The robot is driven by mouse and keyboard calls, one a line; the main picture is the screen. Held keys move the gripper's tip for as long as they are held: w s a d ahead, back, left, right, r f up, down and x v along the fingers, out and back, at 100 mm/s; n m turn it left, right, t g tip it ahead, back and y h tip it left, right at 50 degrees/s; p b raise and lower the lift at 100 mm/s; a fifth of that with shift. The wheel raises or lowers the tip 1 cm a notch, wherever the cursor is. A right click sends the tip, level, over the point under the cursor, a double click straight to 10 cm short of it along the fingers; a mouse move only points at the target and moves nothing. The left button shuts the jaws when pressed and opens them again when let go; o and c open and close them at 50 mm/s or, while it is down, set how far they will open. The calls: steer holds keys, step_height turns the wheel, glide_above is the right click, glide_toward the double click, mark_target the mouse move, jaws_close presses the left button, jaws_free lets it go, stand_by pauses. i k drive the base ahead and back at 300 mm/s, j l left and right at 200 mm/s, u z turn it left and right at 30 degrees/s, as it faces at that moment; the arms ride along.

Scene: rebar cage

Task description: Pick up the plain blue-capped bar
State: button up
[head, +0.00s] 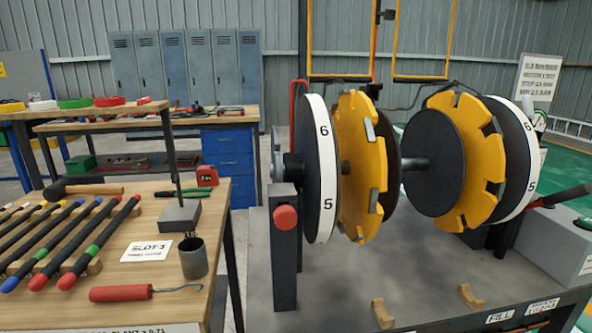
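Several dark bars lie side by side, slanting, on wooden rests on the left table. A blue-capped bar without a visible band (42,235) has its far blue end near the back of the row; its near end is outside the left edge of the picture. To its right lies a blue-capped bar with a green band (57,238). Further right are a plain red-capped bar (78,238) and a red-capped bar with a green band (111,228). Left of the plain blue bar, more bars show only partly, one with a yellow end. My gripper is not in view.
The wooden table (145,307) also holds a hammer (95,189), a grey block (180,216), a grey cup (193,259), a red-handled hook tool (122,293) and a "SLOT 3" card (147,251). A spool fixture with yellow notched discs (362,165) stands to the right.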

mark_target(25, 247)
steer(key=u, duration=1.35)
steer(key=i+j+u, duration=0.2)
steer(key=i, duration=0.25)
steer(key=i+j+u, duration=0.2)
steer(key=i, duration=0.25)
